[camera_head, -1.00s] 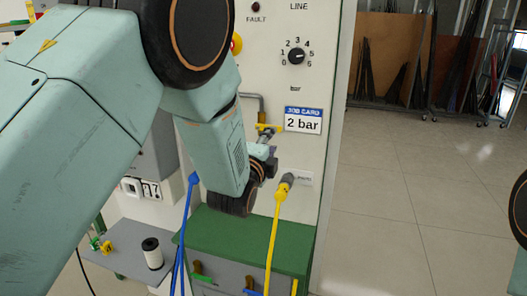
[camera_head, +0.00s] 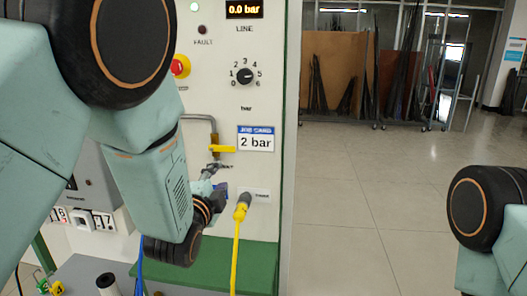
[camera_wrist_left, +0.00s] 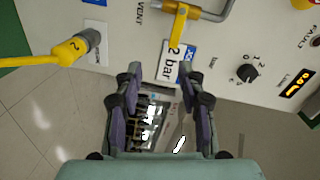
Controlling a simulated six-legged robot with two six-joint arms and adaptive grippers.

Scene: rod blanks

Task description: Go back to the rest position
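My left gripper (camera_head: 214,180) is in front of the white panel, partly hidden by its own wrist in the head view. In the left wrist view its two fingers (camera_wrist_left: 160,80) stand apart with nothing between them. The yellow valve lever (camera_head: 222,149) on a grey bent pipe is just above the gripper; it also shows in the wrist view (camera_wrist_left: 179,28), beyond the fingertips and apart from them. A yellow hose (camera_head: 238,240) is plugged into the panel right of the gripper. My right arm shows at the right edge; its gripper is out of view.
The panel (camera_head: 265,100) carries a dial (camera_head: 244,76), a red button (camera_head: 180,66), a "2 bar" job card (camera_head: 256,139) and a display (camera_head: 244,9) reading 0.0 bar. A green cabinet top (camera_head: 245,265) is below. Open tiled floor (camera_head: 360,210) lies to the right.

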